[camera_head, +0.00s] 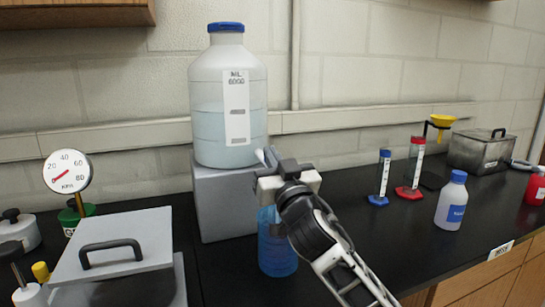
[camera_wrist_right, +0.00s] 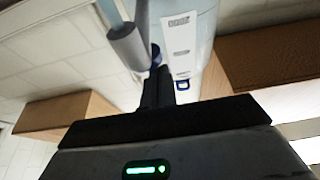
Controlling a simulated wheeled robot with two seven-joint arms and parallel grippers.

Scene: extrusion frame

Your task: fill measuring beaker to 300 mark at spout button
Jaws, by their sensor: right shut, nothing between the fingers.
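A large translucent jug (camera_head: 229,100) with a blue cap stands on a grey block (camera_head: 222,205). Its label reads ML 6000, and pale liquid fills it to above mid-height. My right gripper (camera_head: 268,162) is shut and empty at the lower right side of the jug, where it hides the spout and button. The beaker (camera_head: 277,250) holds blue liquid below the gripper. My arm covers part of it, and no marks can be read. In the right wrist view the shut fingers (camera_wrist_right: 159,88) point at the jug (camera_wrist_right: 188,35), beside a grey cylinder (camera_wrist_right: 127,45). My left gripper is out of view.
A lidded metal box (camera_head: 120,245) and a pressure gauge (camera_head: 67,171) stand at left. Right of my arm are a blue-based cylinder (camera_head: 383,180), a red-based cylinder (camera_head: 414,170), a blue-capped bottle (camera_head: 451,203) and a metal bath (camera_head: 482,150). The black bench between is clear.

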